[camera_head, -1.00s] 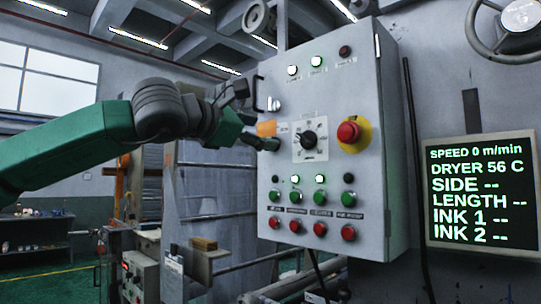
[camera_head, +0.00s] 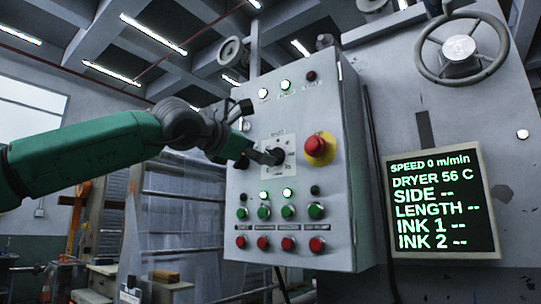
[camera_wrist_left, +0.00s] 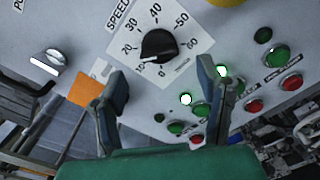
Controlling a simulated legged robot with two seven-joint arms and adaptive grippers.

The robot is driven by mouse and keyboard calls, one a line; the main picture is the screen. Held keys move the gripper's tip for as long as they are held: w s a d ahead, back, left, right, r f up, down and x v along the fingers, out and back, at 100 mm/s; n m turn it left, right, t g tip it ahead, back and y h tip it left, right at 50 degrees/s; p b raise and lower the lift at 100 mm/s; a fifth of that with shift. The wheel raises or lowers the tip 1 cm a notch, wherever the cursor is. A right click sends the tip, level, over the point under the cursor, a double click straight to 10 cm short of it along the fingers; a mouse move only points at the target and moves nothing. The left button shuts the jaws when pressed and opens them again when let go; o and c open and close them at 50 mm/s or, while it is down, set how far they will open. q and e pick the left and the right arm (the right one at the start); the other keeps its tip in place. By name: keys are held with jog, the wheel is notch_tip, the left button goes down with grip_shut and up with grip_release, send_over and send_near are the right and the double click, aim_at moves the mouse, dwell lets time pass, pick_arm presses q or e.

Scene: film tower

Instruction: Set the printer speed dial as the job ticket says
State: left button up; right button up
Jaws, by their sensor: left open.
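The speed dial (camera_head: 279,156) is a black knob on a white scale plate on the grey control panel. In the left wrist view the dial (camera_wrist_left: 158,45) has its white mark toward the lower left, near 10. The screen (camera_head: 442,204) reads SPEED 0 m/min, DRYER 56 C. My left gripper (camera_head: 254,132) is at the panel's left side, its lower finger in front of the dial plate. In the left wrist view the open, empty fingers (camera_wrist_left: 162,84) lie just below the dial, apart from it. I see no readable job ticket. My right gripper is not in view.
A red emergency button (camera_head: 317,146) on a yellow base sits right of the dial. Lit lamps, green buttons (camera_head: 288,212) and red buttons (camera_head: 278,243) lie below. A silver switch (camera_wrist_left: 48,62) and a blank-looking orange label (camera_wrist_left: 85,90) are left of the dial.

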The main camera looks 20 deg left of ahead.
aim_at(278, 153)
pick_arm(q)
jog(key=p+x, duration=0.1)
jog(key=x, duration=0.4)
jog(key=shift+r, duration=0.1)
jog(key=c, duration=1.2)
